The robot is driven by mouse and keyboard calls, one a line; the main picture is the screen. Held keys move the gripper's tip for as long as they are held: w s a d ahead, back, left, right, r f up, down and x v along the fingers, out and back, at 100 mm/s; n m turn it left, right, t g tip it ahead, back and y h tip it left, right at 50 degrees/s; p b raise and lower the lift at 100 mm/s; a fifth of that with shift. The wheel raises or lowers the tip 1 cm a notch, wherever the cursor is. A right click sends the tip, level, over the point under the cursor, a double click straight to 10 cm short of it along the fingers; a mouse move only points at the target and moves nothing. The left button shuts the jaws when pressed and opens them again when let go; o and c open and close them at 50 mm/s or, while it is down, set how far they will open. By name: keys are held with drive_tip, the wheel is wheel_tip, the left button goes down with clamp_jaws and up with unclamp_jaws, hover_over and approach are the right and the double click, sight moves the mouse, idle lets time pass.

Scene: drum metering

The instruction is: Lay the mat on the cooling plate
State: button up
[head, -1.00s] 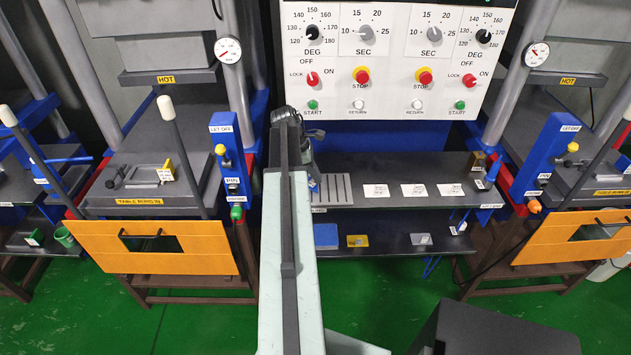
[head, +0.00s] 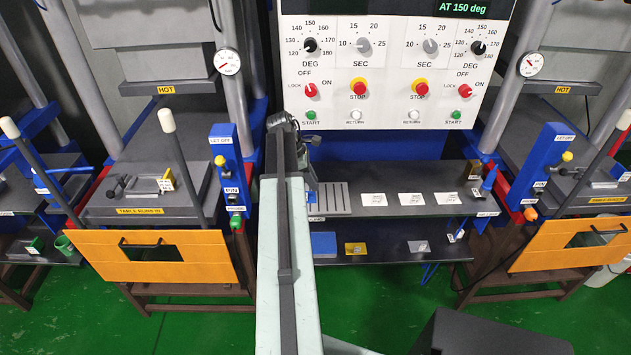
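A grey ribbed plate (head: 335,198), which looks like the cooling plate, lies at the left of the upper dark shelf, just right of my arm. Its left part is hidden by the arm. I cannot pick out the mat for certain; a flat blue piece (head: 323,244) lies on the lower shelf below the ribbed plate. My arm reaches forward up the middle of the view, and its wrist bends down beside the plate's left side. The fingers are hidden behind the arm, so I cannot see whether they hold anything.
The upper shelf (head: 430,205) also carries several white cards. A yellow block (head: 356,248) and a small grey piece (head: 418,246) are on the lower shelf. Presses with orange front guards (head: 160,262) stand left and right. A control panel (head: 395,75) rises behind.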

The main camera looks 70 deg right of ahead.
drive_tip(key=p+v, duration=0.8)
drive_tip(key=v, duration=0.2)
